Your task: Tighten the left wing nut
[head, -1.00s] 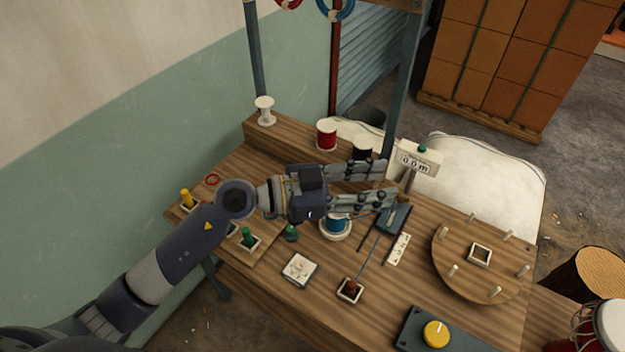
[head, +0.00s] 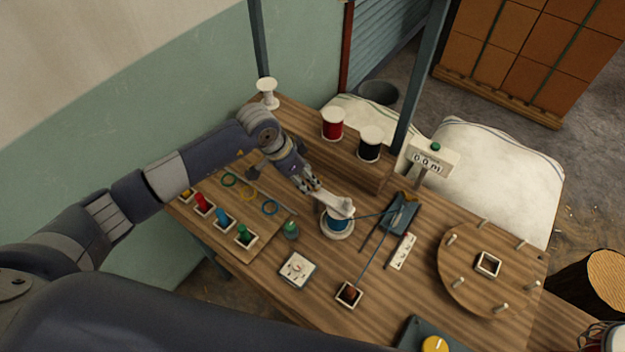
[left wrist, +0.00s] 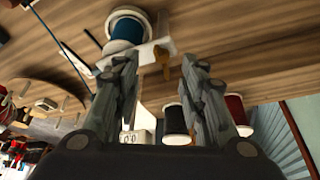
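A blue-wound spool (head: 338,222) stands upright on a round white base on the bench, with a white bracket (head: 340,205) over its top. In the left wrist view, the spool (left wrist: 127,29) and bracket (left wrist: 140,50) show at the top. A small brass-brown piece (left wrist: 163,62), apparently a wing nut, sits at the bracket's end, in line with the gap between my fingers. My left gripper (head: 314,185) points down beside the bracket; in the wrist view its fingers (left wrist: 160,75) are apart with nothing clasped. My right gripper is out of view.
Red (head: 333,124) and black (head: 370,143) spools stand on the raised shelf behind. A meter (head: 433,157) reading 0.0 m, a blue-grey device (head: 400,213) with a cord, and a round pegged board (head: 480,282) lie to the right. Coloured plugs (head: 222,219) stand at left.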

